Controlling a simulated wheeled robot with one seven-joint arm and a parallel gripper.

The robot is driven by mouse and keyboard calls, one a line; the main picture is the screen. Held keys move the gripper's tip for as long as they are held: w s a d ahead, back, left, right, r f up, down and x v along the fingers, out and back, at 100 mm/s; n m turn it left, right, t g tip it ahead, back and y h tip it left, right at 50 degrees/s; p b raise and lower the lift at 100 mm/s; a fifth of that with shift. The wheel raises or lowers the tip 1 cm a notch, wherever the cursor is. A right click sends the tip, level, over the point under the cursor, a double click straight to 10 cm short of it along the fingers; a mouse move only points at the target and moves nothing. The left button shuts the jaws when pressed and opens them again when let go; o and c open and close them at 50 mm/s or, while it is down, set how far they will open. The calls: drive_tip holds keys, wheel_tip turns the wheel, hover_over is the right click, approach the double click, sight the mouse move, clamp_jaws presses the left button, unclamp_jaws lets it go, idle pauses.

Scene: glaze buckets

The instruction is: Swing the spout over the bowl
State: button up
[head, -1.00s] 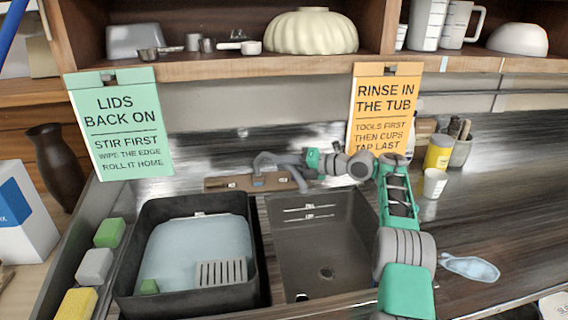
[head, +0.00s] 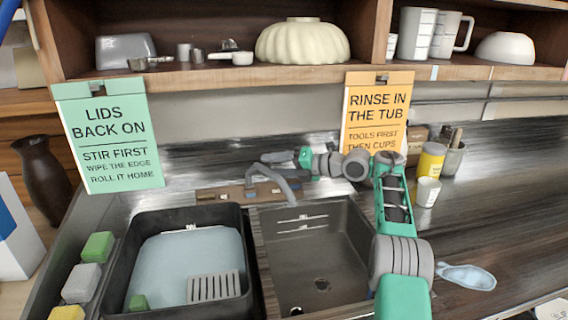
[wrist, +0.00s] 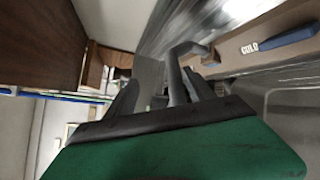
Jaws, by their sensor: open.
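The grey curved spout (head: 268,172) rises from a wooden block (head: 222,194) behind the sink. In the head view its free end bends down at the back left edge of the empty dark sink bowl (head: 322,252). My gripper (head: 282,157) is beside and just behind the spout's upper part, its fingers pointing left. In the wrist view the gripper (wrist: 165,97) is open, with the grey spout (wrist: 178,75) rising close to the right finger. I cannot tell whether they touch. A blue handle (wrist: 288,38) lies by a COLD label.
A black tub (head: 130,250) with pale water and a grate stands left of the sink bowl. Green (head: 110,141) and orange (head: 374,112) signs hang from the shelf (head: 215,76) above. A white cup (head: 427,191) and yellow jar (head: 431,159) stand right of my arm.

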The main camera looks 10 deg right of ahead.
drive_tip(key=s+d+r+p, duration=0.1)
drive_tip(key=s+r+p, duration=0.2)
drive_tip(key=s+r, duration=0.6)
drive_tip(key=s, duration=0.4)
drive_tip(key=shift+s+r+p, duration=0.2)
drive_tip(key=shift+r+p, duration=0.1)
